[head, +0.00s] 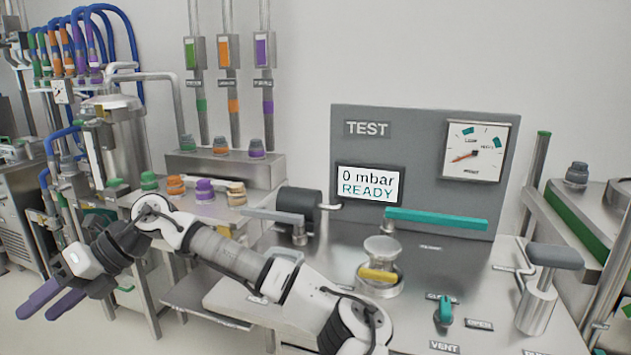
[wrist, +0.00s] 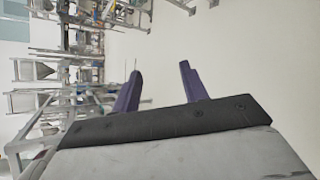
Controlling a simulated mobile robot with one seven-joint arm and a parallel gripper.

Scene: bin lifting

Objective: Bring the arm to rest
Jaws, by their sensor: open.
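My gripper (head: 50,298) is at the lower left of the head view, at the end of my white and grey arm, which reaches across the picture from the lower middle. Its two purple fingers are apart with nothing between them. They point to the left and down, over the pale floor. In the wrist view the fingers (wrist: 158,92) also stand apart, with only floor and distant equipment beyond. My gripper touches nothing that I can see.
A steel test bench (head: 483,325) with a grey TEST panel (head: 420,140) reading "0 mbar READY" stands at the right, behind my arm. A steel vessel (head: 122,145) with blue hoses and a shelf of coloured caps (head: 205,190) stand at the left. Open floor (head: 25,335) lies lower left.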

